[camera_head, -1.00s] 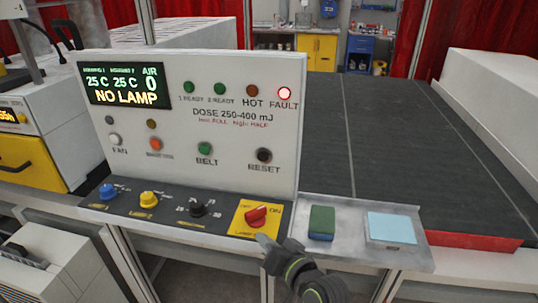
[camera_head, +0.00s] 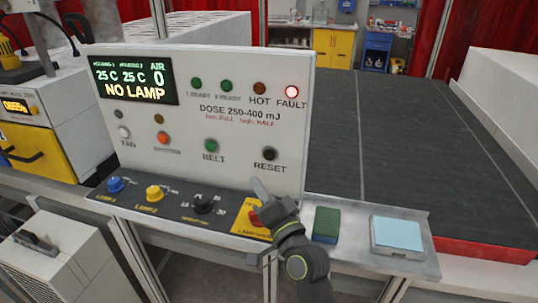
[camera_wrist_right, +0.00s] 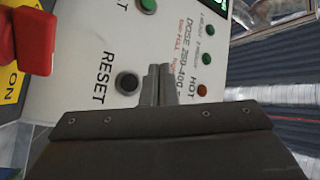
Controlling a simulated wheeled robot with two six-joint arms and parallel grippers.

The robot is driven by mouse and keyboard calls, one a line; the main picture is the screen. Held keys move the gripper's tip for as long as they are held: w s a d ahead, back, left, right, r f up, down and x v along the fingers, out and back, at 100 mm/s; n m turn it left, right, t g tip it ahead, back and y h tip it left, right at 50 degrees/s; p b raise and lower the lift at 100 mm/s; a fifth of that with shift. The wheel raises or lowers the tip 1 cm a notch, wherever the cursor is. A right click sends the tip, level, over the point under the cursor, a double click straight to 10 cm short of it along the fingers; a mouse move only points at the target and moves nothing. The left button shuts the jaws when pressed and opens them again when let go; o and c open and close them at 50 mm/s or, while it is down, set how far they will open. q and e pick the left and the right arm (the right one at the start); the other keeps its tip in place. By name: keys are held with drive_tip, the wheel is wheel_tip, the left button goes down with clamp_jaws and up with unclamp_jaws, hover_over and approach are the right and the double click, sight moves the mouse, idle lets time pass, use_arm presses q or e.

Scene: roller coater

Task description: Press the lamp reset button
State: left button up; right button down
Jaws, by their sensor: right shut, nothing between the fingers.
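The black RESET button (camera_head: 269,153) is on the upright white control panel (camera_head: 232,75), at its lower right. It also shows in the right wrist view (camera_wrist_right: 128,82), beside the fingertips. My right gripper (camera_head: 258,185) is shut and empty, with its fingertips just below the button in the head view. In the right wrist view the shut fingers (camera_wrist_right: 158,84) point at the panel; I cannot tell whether they touch it. The display (camera_head: 133,81) reads NO LAMP and the FAULT light (camera_head: 291,92) glows red. My left gripper is not in view.
The red lamp switch (camera_head: 255,217) on its yellow plate is partly hidden by my right gripper. Blue, yellow and black knobs line the lower ledge. A green sponge (camera_head: 326,224) and a light blue pad (camera_head: 398,233) lie on the metal shelf to the right.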

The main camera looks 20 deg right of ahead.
sight(264, 153)
drive_tip(key=shift+w+d+p, duration=0.35)
drive_tip(key=shift+w+d, duration=0.4)
drive_tip(key=shift+w, duration=0.35)
drive_tip(key=shift+w+d+p, duration=0.3)
drive_tip(key=shift+w+d, duration=0.45)
drive_tip(key=shift+w, duration=0.35)
drive_tip(key=shift+w+d+p, duration=0.35)
drive_tip(key=shift+w+d, duration=0.4)
drive_tip(key=shift+w, duration=0.35)
drive_tip(key=shift+w+d, duration=0.1)
drive_tip(key=shift+w+d, duration=0.15)
drive_tip(key=shift+w, duration=0.1)
drive_tip(key=shift+w+d, duration=0.2)
drive_tip(key=shift+w, duration=0.15)
drive_tip(key=shift+s, duration=0.1)
idle(0.4)
drive_tip(key=shift+s+a, duration=0.45)
drive_tip(key=shift+s, duration=0.15)
